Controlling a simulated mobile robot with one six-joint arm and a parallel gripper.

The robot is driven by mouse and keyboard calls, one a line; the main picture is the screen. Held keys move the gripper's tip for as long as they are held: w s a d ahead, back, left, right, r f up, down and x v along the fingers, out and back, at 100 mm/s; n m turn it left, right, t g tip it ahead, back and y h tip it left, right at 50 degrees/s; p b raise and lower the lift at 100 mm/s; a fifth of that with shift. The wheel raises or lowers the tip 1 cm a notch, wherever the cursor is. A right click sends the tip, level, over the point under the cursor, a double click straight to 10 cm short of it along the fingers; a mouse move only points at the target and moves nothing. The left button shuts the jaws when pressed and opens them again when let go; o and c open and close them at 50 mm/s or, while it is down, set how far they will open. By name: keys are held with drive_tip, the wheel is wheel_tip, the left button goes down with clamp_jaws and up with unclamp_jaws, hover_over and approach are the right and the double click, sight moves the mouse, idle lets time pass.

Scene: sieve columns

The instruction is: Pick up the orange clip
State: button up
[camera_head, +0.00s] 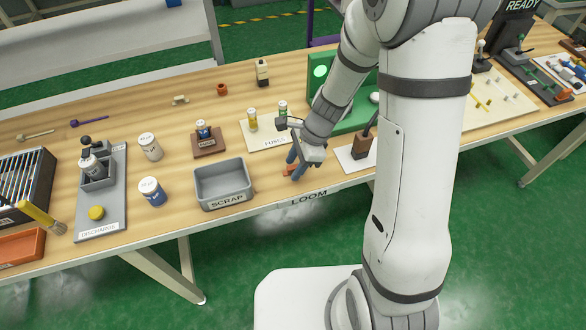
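A small orange piece (287,170), which looks like the orange clip, lies on the wooden bench near its front edge, between the SCRAP bin and the white card at the right. My gripper (294,165) points down right beside it, with dark bluish fingertips close to the bench. The fingers partly cover the orange piece. I cannot tell whether they touch it or how far apart they are.
The grey SCRAP bin (223,182) stands left of my gripper. The FUSES card (268,136) with two small jars lies just behind it. A green fixture (325,70) and a white card with a dark block (362,145) are at the right.

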clamp_jaws()
idle(0.3)
drive_tip(key=shift+r, duration=0.15)
